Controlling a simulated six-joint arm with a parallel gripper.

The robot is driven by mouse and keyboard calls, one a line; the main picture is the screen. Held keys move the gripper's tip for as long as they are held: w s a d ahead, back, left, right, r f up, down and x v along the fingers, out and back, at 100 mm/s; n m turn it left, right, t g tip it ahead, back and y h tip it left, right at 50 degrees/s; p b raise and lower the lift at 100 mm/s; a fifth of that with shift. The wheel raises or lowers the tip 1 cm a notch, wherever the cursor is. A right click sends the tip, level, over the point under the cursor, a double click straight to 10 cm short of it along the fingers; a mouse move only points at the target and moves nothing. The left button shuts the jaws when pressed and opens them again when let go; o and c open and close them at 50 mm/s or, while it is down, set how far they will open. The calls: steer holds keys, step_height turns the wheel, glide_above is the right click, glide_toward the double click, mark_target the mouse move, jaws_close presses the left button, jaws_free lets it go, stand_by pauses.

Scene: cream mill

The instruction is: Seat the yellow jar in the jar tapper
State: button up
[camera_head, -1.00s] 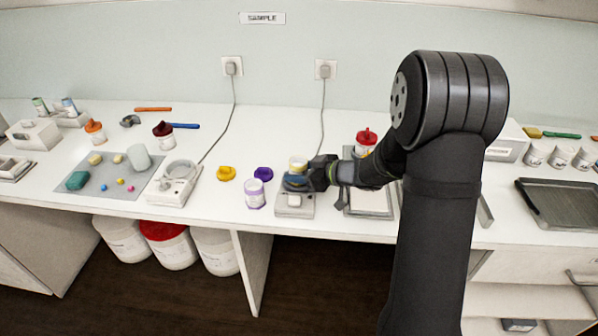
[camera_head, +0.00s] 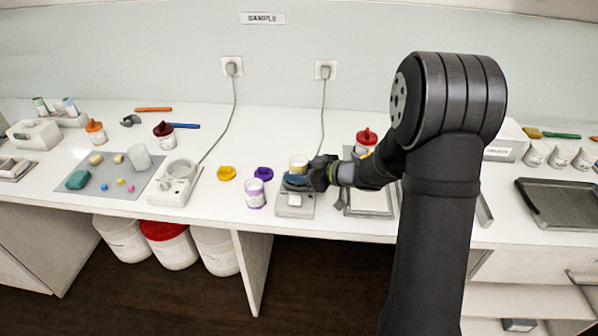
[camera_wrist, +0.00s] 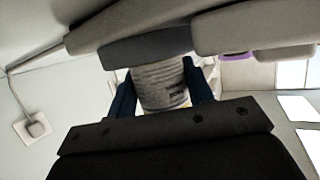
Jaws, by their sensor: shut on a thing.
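In the wrist view the jar's labelled side (camera_wrist: 160,85) sits between two dark blue fingers (camera_wrist: 162,92). The jar is over a small grey-white corded device (camera_head: 294,205), which looks like the jar tapper. The fingers hide the jar's lower part, so I cannot tell whether it touches the device. A dark grey block (camera_wrist: 146,46) partly covers the jar in the wrist view.
A purple-marked jar (camera_head: 255,193) stands close left of the device. A yellow lid (camera_head: 227,173) and a purple lid (camera_head: 263,173) lie behind it. Another corded device with a ring (camera_head: 176,184) is farther left. A framed plate (camera_head: 369,204) and a red-topped bottle (camera_head: 366,138) are right.

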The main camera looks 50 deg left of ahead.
steer(key=o, duration=1.1)
steer(key=shift+w+d+f, duration=0.1)
steer(key=shift+d+f, duration=0.1)
steer(key=shift+f, duration=0.35)
steer(key=shift+w+d+f, duration=0.1)
steer(key=shift+d+f, duration=0.1)
steer(key=shift+f, duration=0.3)
steer(key=shift+a+r+v, duration=0.1)
steer(key=shift+r+v, duration=0.1)
steer(key=shift+v, duration=1.1)
steer(key=shift+a+r+v, duration=0.1)
steer(key=shift+r+v, duration=0.1)
steer(key=shift+v, duration=1.15)
steer(key=shift+a+r+v, duration=0.1)
steer(key=shift+r+v, duration=0.1)
steer(key=shift+v, duration=1.1)
steer(key=shift+s, duration=0.1)
steer(key=shift+f+x, duration=0.15)
steer(key=shift+x, duration=1.3)
steer(key=shift+f+x, duration=0.1)
steer(key=shift+x, duration=1.4)
steer(key=shift+d, duration=0.1)
